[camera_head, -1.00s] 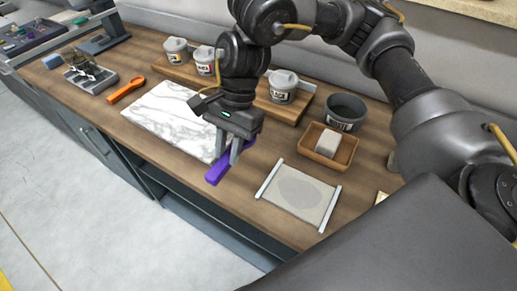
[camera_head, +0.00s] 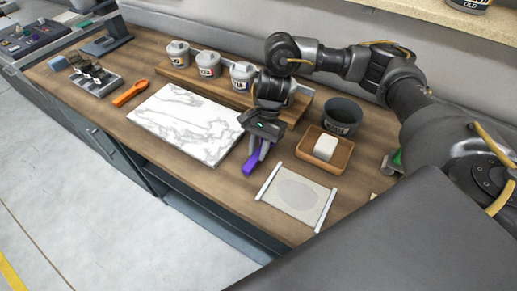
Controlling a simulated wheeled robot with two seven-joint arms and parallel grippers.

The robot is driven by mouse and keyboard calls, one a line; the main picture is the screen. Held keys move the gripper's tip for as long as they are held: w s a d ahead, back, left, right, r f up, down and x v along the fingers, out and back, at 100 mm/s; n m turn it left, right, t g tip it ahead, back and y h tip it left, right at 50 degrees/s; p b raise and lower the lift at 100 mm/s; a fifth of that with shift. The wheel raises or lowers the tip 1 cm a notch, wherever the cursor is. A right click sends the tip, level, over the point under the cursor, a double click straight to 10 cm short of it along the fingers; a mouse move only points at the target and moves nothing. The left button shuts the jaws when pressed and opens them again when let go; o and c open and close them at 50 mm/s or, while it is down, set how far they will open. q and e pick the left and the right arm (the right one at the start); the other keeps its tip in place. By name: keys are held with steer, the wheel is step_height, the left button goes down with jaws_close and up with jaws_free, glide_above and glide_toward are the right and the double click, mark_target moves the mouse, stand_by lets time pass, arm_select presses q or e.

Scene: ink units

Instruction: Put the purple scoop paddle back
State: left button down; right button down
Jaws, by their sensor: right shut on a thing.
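The purple scoop paddle (camera_head: 251,164) is between the fingers of my right gripper (camera_head: 260,152). The gripper points down and is shut on it, just right of the marble slab and near the front of the counter. The paddle's far part is hidden by the fingers, and I cannot tell whether it touches the counter. An orange scoop paddle (camera_head: 131,92) lies on the counter left of the slab. My left gripper is not in view.
The marble slab (camera_head: 190,122) is bare. Lidded grey cans (camera_head: 208,65) stand on a wooden board (camera_head: 170,73) behind it. A dark pot (camera_head: 342,115), a wooden tray (camera_head: 340,160) with a white block (camera_head: 326,147) and a pale framed sheet (camera_head: 297,195) lie right.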

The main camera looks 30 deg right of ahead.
steer(key=shift+f, duration=0.65)
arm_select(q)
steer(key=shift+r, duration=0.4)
arm_select(e)
steer(key=shift+f, duration=0.1)
steer(key=shift+f, duration=0.1)
steer(key=c, duration=1.2)
jaws_free()
steer(key=shift+c, duration=0.2)
arm_select(q)
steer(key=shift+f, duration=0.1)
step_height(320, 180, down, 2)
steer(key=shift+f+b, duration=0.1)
steer(key=shift+b, duration=0.95)
arm_select(e)
steer(key=v, duration=1.2)
